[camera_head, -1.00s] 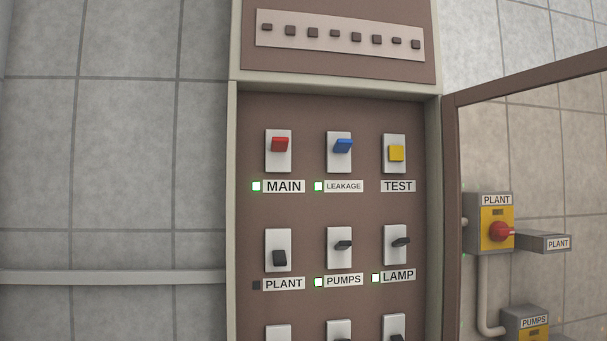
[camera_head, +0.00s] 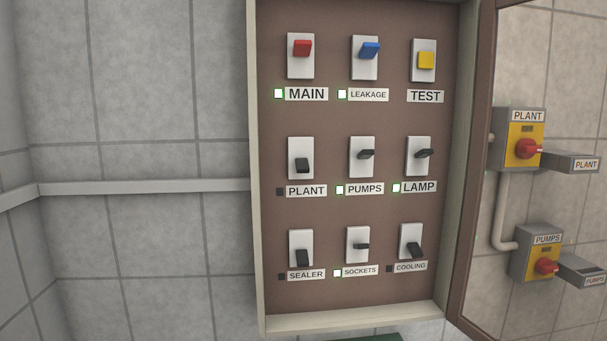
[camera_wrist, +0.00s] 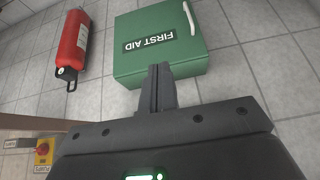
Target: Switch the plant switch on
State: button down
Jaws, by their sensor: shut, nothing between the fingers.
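The plant switch (camera_head: 301,164) is a black lever on a white plate in the left column, middle row of the brown panel (camera_head: 335,118). Its lever points down, and the indicator beside the PLANT label (camera_head: 306,191) is dark. The MAIN, LEAKAGE, PUMPS, LAMP and SOCKETS indicators are lit green-white. My gripper (camera_wrist: 158,72) shows in the wrist view only, with its fingers together and empty. Behind it is a green first aid box (camera_wrist: 155,42). The plant switch is not in the wrist view.
The open cabinet door (camera_head: 480,170) stands at the right of the panel. Beyond it, yellow PLANT (camera_head: 519,140) and PUMPS (camera_head: 538,254) isolators with red knobs are on the wall. A red fire extinguisher (camera_wrist: 73,45) shows in the wrist view. The wall left of the cabinet is mostly bare.

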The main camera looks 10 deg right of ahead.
aim_at(303, 167)
jog(key=w+a+r+m+t+y, duration=0.3)
jog(key=w+a+r+m+t, duration=0.45)
jog(key=w+r+m, duration=0.4)
notch_tip(303, 167, up, 14)
jog(key=w+m+t+h, duration=0.2)
jog(key=m+t, duration=0.4)
jog(key=m, duration=1.8)
jog(key=shift+w+a+h, duration=0.15)
jog(key=shift+w+h, duration=0.25)
jog(key=shift+h, duration=0.1)
jog(key=shift+r+m, duration=0.1)
jog(key=shift+m, duration=0.15)
jog(key=w, duration=0.7)
jog(key=w+r, duration=0.1)
jog(key=w, duration=0.2)
jog(key=shift+w, duration=0.2)
jog(key=shift+s+r, duration=0.75)
jog(key=shift+r, duration=0.3)
jog(key=shift+s+r, duration=0.3)
jog(key=shift+r, duration=0.4)
